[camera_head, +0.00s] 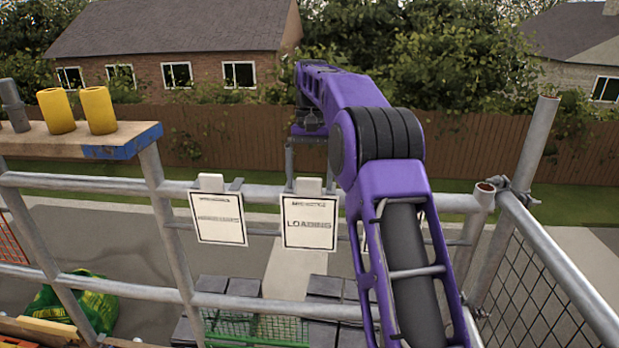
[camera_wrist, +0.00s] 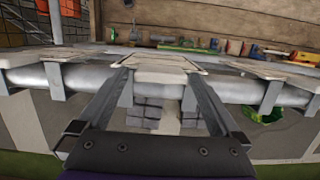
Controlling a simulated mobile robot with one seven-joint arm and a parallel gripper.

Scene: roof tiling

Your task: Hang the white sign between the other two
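A white sign reading LOADING (camera_head: 309,224) hangs on the upper grey rail, between a white sign (camera_head: 217,219) on its left and another sign (camera_head: 362,240) on its right, mostly hidden behind my arm. My gripper (camera_head: 308,178) is over the rail at the LOADING sign's top. In the wrist view my gripper (camera_wrist: 160,78) has its fingers apart, one on each side of the middle sign's white top (camera_wrist: 163,62), and they do not look closed on it. The neighbouring signs show left (camera_wrist: 62,55) and right (camera_wrist: 262,69) there.
A plank shelf (camera_head: 80,140) with yellow cylinders (camera_head: 98,110) stands at the left. Grey posts and a mesh panel (camera_head: 530,290) bound the right. Stacked grey tiles (camera_head: 245,287) and a green bag (camera_head: 85,305) lie below the rail.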

